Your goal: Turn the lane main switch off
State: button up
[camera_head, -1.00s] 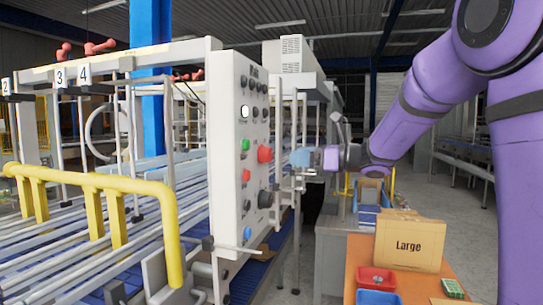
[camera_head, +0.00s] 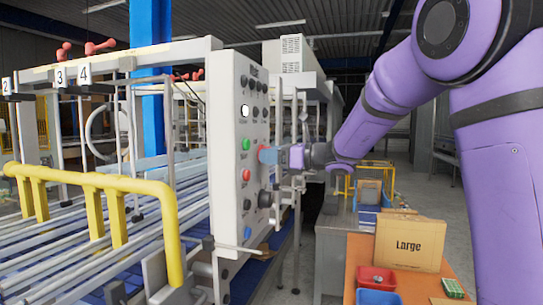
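The light grey control panel (camera_head: 225,170) stands left of the picture's middle, its face with several buttons and knobs turned to the right. A large dark rotary knob (camera_head: 265,199) sits low on that face; I cannot read which control is the lane main switch. A green button (camera_head: 246,144) and a red button (camera_head: 246,174) are nearer its front edge.
A yellow rail (camera_head: 110,184) guards the roller conveyor on the left. On the right an orange table (camera_head: 362,254) holds a "Large" carton (camera_head: 410,241), a red bin (camera_head: 376,278) and a blue bin (camera_head: 377,297). A grey cabinet (camera_head: 333,238) stands behind it.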

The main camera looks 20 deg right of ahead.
jog(key=c, duration=0.4)
jog(key=shift+c, duration=0.2)
jog(key=shift+n, duration=8.9)
jog(key=o, duration=0.9)
